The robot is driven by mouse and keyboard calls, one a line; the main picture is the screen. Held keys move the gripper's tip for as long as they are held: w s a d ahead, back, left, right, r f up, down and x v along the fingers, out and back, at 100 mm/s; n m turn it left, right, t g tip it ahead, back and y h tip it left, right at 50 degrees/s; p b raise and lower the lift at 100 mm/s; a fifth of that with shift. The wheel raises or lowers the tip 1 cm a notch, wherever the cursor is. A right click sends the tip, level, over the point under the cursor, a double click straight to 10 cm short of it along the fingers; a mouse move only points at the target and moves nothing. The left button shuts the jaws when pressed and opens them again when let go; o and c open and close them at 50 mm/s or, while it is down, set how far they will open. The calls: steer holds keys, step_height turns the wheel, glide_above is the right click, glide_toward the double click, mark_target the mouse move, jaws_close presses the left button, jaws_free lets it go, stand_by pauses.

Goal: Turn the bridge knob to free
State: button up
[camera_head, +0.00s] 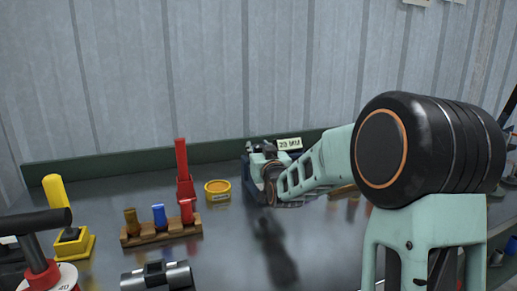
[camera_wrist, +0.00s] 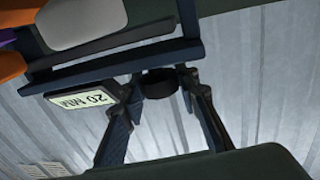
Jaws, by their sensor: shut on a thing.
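A dark fixture (camera_head: 251,164) with a pale 20 MM label (camera_head: 289,144) stands at the back of the bench. The label also shows in the wrist view (camera_wrist: 78,98), beside a dark blue bar of the fixture (camera_wrist: 110,68). A black round knob (camera_wrist: 158,82) sits under this bar. My gripper (camera_wrist: 162,80) has its two fingers on either side of the knob and is shut on it. In the head view my gripper (camera_head: 268,183) is at the fixture, and my arm hides its right side. The knob's setting cannot be read.
A red upright-handled clamp (camera_head: 183,170) and a yellow tin (camera_head: 217,188) stand left of the fixture. A wooden rack (camera_head: 162,234) holds coloured pegs. A yellow clamp (camera_head: 70,240) and a black-handled red tool (camera_head: 38,245) stand far left. A dark cylindrical part (camera_head: 157,278) lies in front.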

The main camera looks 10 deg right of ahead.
steer(key=shift+d+n+y, duration=0.1)
steer(key=shift+n+y, duration=0.2)
steer(key=shift+y, duration=0.1)
steer(key=shift+r+n+y+p, duration=0.2)
steer(key=shift+n+y+p, duration=0.6)
steer(key=shift+y, duration=0.3)
steer(key=n+y+p, duration=0.1)
steer(key=p, duration=0.1)
steer(key=g+y+p, duration=0.1)
steer(key=y+p, duration=0.1)
steer(key=shift+r+n+g+p, duration=0.15)
steer(key=shift+n+g+p, duration=0.15)
steer(key=shift+n, duration=0.1)
steer(key=n+g+y+p, duration=0.1)
steer(key=n+y+p, duration=0.1)
steer(key=y+p, duration=0.1)
steer(key=shift+g+p, duration=0.3)
steer(key=shift+p, duration=0.45)
steer(key=shift+f+n+y, duration=0.2)
steer(key=shift+n+y, duration=0.2)
steer(key=shift+f+g+y+p, duration=0.1)
steer(key=shift+g+y+p, duration=0.25)
steer(key=shift+p, duration=0.2)
steer(key=o, duration=1.2)
steer(key=shift+c, duration=0.2)
